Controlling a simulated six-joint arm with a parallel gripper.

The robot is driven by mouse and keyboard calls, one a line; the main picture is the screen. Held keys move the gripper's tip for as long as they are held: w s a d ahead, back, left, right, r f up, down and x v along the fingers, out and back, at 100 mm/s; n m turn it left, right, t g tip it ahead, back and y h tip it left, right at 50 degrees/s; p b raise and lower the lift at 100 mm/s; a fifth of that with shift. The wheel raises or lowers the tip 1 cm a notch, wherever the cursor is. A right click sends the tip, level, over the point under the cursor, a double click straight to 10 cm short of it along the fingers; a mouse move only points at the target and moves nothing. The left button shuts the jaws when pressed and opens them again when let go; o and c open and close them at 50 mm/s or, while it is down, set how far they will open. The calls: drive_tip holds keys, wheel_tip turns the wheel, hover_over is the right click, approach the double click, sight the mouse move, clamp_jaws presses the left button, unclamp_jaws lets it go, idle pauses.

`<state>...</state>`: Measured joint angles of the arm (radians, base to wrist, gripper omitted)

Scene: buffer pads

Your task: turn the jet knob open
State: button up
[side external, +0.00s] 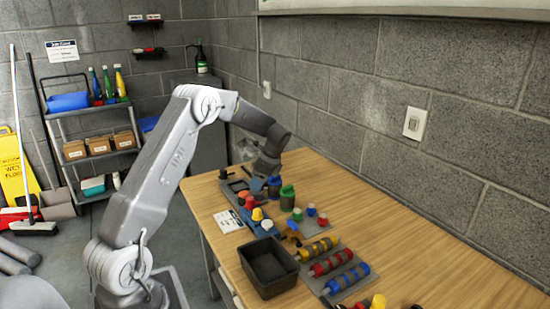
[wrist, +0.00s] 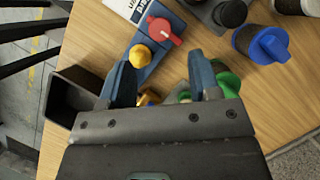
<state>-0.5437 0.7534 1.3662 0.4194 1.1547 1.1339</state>
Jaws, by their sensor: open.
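My gripper (wrist: 161,70) is open with nothing held between its fingers. In the side external view my gripper (side external: 264,181) hangs over the far end of the fixtures, hiding some of them. A black round piece (wrist: 231,12) shows at the top of the wrist view, beyond the right finger and apart from it. It is the only jet-coloured knob-like piece I make out; I cannot tell its setting. A red pointer knob (wrist: 162,31) and a yellow round knob (wrist: 140,55) sit on a blue base beyond the fingertips.
A blue-capped piece (wrist: 264,44) and a green piece (wrist: 227,82) stand right of the fingers. A black open bin (side external: 268,265) stands at the table's left edge. Yellow, red and blue banded rods (side external: 331,262) lie beside it. The table's right side (side external: 400,240) is clear.

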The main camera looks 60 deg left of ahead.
drive_tip(key=s+d+r+n+t, duration=0.2)
drive_tip(key=d+r, duration=0.6)
drive_tip(key=d, duration=0.1)
drive_tip(key=s+d+r+n+t, duration=0.2)
drive_tip(key=s+d+r, duration=0.1)
drive_tip(key=d+r, duration=0.6)
drive_tip(key=shift+d+h, duration=0.25)
drive_tip(key=shift+h, duration=0.05)
drive_tip(key=shift+d+r, duration=0.1)
drive_tip(key=shift+r, duration=0.05)
drive_tip(key=s+d+n+t+h, duration=0.2)
drive_tip(key=s+d+n+t, duration=0.2)
drive_tip(key=s+d, duration=0.9)
drive_tip(key=s+n, duration=0.1)
drive_tip(key=s, duration=0.2)
drive_tip(key=shift+s+d+r+t+h, duration=0.15)
drive_tip(key=shift+s+d+t+h, duration=0.15)
drive_tip(key=shift+d+t, duration=0.1)
